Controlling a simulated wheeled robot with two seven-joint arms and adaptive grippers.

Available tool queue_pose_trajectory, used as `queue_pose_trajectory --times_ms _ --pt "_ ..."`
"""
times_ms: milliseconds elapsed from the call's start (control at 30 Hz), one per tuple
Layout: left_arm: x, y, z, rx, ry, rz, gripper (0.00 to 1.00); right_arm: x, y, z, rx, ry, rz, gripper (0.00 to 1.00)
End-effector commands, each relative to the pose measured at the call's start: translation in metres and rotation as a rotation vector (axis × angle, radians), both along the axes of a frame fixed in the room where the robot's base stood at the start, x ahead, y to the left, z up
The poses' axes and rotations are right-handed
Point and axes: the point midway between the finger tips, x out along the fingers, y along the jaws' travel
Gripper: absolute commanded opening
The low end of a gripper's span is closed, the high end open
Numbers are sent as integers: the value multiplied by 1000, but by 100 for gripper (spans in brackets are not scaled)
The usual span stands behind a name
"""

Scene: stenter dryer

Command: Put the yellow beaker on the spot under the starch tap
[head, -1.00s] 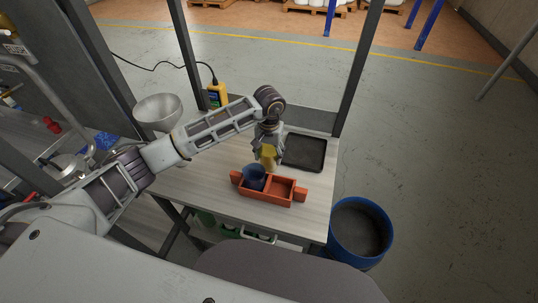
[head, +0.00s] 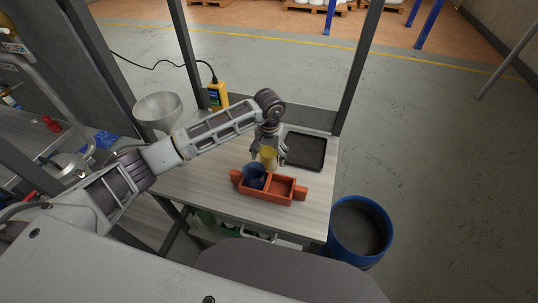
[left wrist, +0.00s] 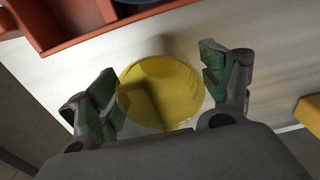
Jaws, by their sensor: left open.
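The yellow beaker (head: 269,155) stands on the pale table just behind the orange caddy (head: 270,196). In the left wrist view the yellow beaker (left wrist: 160,92) shows from above, as a round yellow mouth. My left gripper (head: 268,148) is open around it, one finger on each side. In the left wrist view my left gripper (left wrist: 162,90) shows a gap on both sides of the beaker. I cannot make out a starch tap or a marked spot. My right gripper is not in view.
A blue beaker (head: 254,174) sits in the caddy's left compartment; the right one is empty. A black tray (head: 305,151) lies right of the gripper. A metal funnel (head: 158,109) and yellow device (head: 217,95) stand at the back left. A blue barrel (head: 358,228) is beside the table.

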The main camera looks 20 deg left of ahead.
Motion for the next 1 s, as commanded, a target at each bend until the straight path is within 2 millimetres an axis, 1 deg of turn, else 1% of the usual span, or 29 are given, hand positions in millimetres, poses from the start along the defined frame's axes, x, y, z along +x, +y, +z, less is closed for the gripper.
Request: queue_pose_trajectory --times_ms 267,467,667,1000 --pt "0 0 1 0 0 0 80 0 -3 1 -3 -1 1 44" --pt "0 0 4 -1 0 0 80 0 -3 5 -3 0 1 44" --pt "1 0 22 1 -3 -1 80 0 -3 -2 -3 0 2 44" --pt "1 0 61 0 -3 0 80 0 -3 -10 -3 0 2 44"
